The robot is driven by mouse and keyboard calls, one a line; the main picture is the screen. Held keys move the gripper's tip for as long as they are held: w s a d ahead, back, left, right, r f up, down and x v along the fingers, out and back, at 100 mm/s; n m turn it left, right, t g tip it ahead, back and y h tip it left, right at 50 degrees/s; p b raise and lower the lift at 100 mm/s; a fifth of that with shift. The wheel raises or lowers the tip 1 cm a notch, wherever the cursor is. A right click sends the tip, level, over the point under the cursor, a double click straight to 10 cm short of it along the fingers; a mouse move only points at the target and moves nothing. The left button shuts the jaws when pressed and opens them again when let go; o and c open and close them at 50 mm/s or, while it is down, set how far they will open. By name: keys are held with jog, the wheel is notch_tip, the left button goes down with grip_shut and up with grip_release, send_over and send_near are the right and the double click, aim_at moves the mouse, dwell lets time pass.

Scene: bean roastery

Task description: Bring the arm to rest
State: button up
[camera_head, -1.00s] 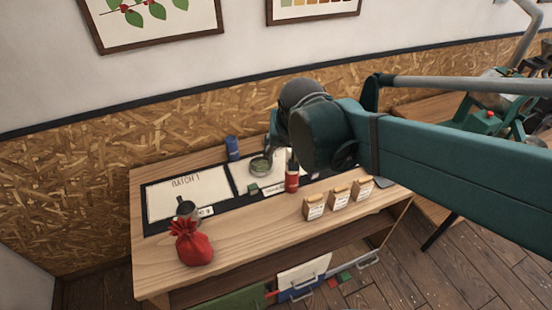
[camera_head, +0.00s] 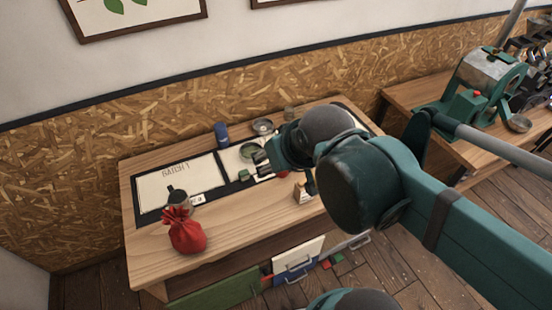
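My teal arm reaches in from the right over the workbench (camera_head: 150,248). Its dark rounded joints block part of the bench. My gripper (camera_head: 262,163) shows only as a small dark shape at the left end of the arm, above the mat. Its fingers are too small and too covered to tell whether they are open or shut, and I see nothing clearly held in it.
On the bench are a red sack (camera_head: 187,236), a dark grey cup (camera_head: 177,195), a blue canister (camera_head: 221,133), a metal dish (camera_head: 262,127) and a "BATCH 1" sheet (camera_head: 180,182). A paper bag (camera_head: 301,194) is partly hidden by my arm. A green roaster (camera_head: 470,100) stands on the right table.

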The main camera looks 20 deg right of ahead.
jog(key=shift+f, duration=0.15)
notch_tip(320, 180, down, 11)
jog(key=b, duration=1.1)
dwell(0.9)
